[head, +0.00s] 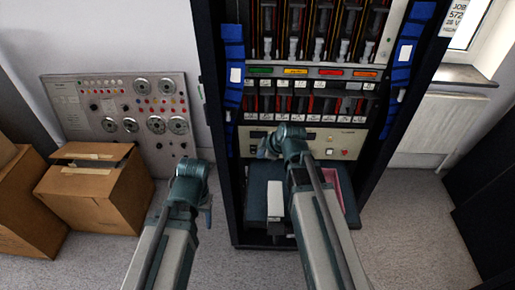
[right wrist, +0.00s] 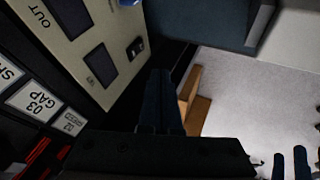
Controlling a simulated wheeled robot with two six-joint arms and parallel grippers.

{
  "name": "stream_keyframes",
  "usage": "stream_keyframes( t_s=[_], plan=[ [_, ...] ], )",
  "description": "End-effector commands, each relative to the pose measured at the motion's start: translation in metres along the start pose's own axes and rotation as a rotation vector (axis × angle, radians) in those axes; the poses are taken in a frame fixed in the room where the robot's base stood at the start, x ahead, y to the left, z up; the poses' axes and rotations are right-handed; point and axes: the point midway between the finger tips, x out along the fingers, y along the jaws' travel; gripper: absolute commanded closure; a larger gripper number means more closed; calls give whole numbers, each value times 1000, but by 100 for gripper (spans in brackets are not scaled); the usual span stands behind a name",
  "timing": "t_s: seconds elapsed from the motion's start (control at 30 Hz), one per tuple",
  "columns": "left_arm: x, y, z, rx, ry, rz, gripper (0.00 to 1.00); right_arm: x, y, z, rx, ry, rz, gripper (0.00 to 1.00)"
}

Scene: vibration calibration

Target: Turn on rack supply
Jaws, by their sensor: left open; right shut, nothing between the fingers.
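The rack supply is likely the beige panel (head: 316,136) in the tall dark rack; it has a small display, a white button (head: 330,151) and a red button (head: 345,152). My right gripper (head: 264,152) is in front of this panel's left part, and its arm hides some of it. In the right wrist view the shut, empty fingers (right wrist: 160,78) are beside a beige panel (right wrist: 72,32) with "OUT" lettering, dark windows and a small black switch (right wrist: 136,48). I cannot tell whether they touch it. My left gripper (head: 207,216) is open and empty, left of the rack.
Rows of labelled modules (head: 315,88) fill the rack above the panel. A dark shelf with a pink-lined tray (head: 345,190) juts out below. A grey panel with dials (head: 125,110) leans on the wall, behind cardboard boxes (head: 88,188).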

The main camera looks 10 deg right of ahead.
Motion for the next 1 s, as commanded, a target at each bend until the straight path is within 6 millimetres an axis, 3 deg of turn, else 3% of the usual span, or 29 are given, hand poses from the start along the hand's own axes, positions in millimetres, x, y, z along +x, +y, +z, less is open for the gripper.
stream_keyframes(
  t_s=[0.03, 0.23, 1.0],
  plan=[
    [-15, -1, 1, 0, 0, 0, 44, -17, 1, -2, 2, -1, 1, 100],
    [-28, -3, 2, 0, 0, 0, 44, -34, 0, -1, -1, 0, 0, 100],
    [-14, -1, 1, 0, 0, 0, 44, -24, -9, 5, 1, -1, -3, 100]
  ],
)
